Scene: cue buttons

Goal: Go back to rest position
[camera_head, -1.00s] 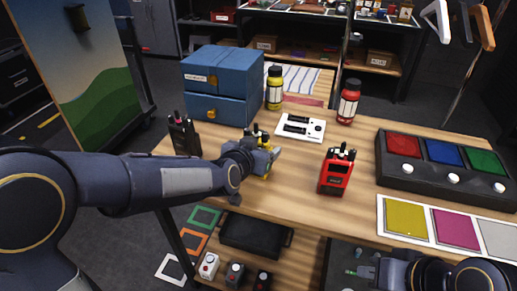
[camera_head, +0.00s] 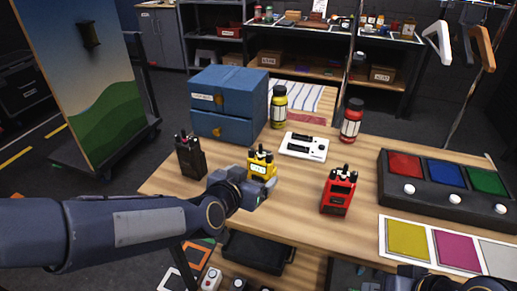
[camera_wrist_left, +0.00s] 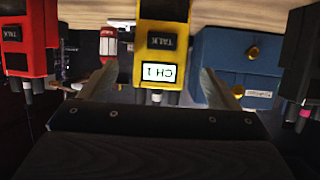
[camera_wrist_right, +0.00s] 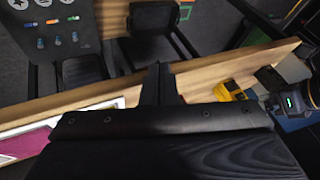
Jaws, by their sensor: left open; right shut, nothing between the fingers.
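My left gripper (camera_head: 259,186) is low over the table, just in front of the yellow walkie-talkie (camera_head: 261,165). In the left wrist view the yellow walkie-talkie (camera_wrist_left: 162,45) shows upside down beyond and between the open fingers (camera_wrist_left: 165,88), which look clear of it. My right gripper (camera_wrist_right: 158,82) is shut and empty in the right wrist view, by the table's front edge. In the head view only a bit of my right arm shows at the bottom right; its fingers are out of frame there.
A black walkie-talkie (camera_head: 189,157) and a red one (camera_head: 338,191) stand either side. Behind are a blue drawer box (camera_head: 228,103), yellow bottle (camera_head: 279,108), red bottle (camera_head: 351,121) and white device (camera_head: 304,146). A button box (camera_head: 400,175) and coloured cards (camera_head: 408,240) lie at right.

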